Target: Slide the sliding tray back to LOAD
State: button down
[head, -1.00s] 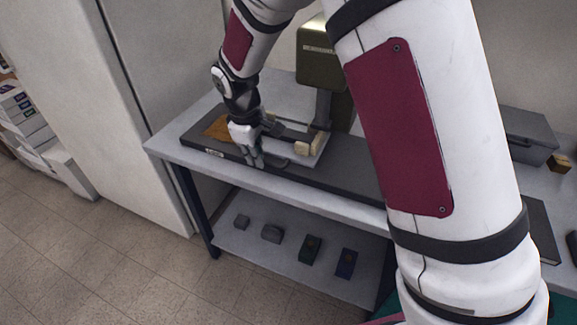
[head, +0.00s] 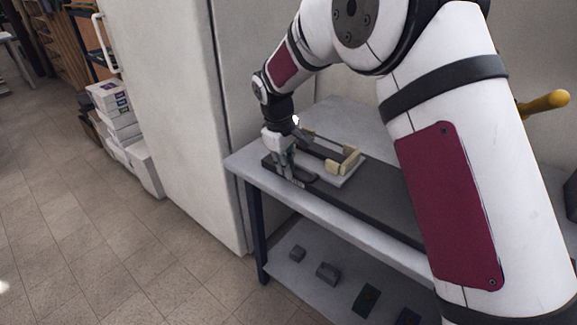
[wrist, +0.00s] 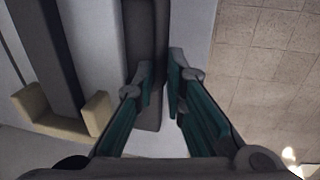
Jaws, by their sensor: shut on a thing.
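The sliding tray (head: 347,181) is a light grey plate with tan corner blocks (head: 350,160). It lies near the left end of a long dark base (head: 385,205) on the bench. My gripper (head: 287,174) points down at the tray's front left side. In the wrist view my gripper (wrist: 158,82) has its teal-lined fingers on either side of a dark bar (wrist: 147,112), which looks like the tray's handle. A tan block (wrist: 58,117) shows left of the fingers. The LOAD marking cannot be made out.
The bench (head: 330,115) stands beside a tall pale cabinet (head: 175,90). Small blocks (head: 327,271) lie on its lower shelf. White boxes (head: 118,120) are stacked left of the cabinet. The tiled floor (head: 100,240) in front is clear.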

jog(key=shift+w+a, duration=0.2)
jog(key=shift+a, duration=0.1)
jog(key=c, duration=1.7)
grip_release()
jog(key=shift+o, duration=0.2)
jog(key=shift+r, duration=0.1)
notch_tip(320, 180, up, 12)
jog(key=s+a, duration=0.1)
jog(key=s, duration=0.1)
jog(key=shift+f, duration=0.25)
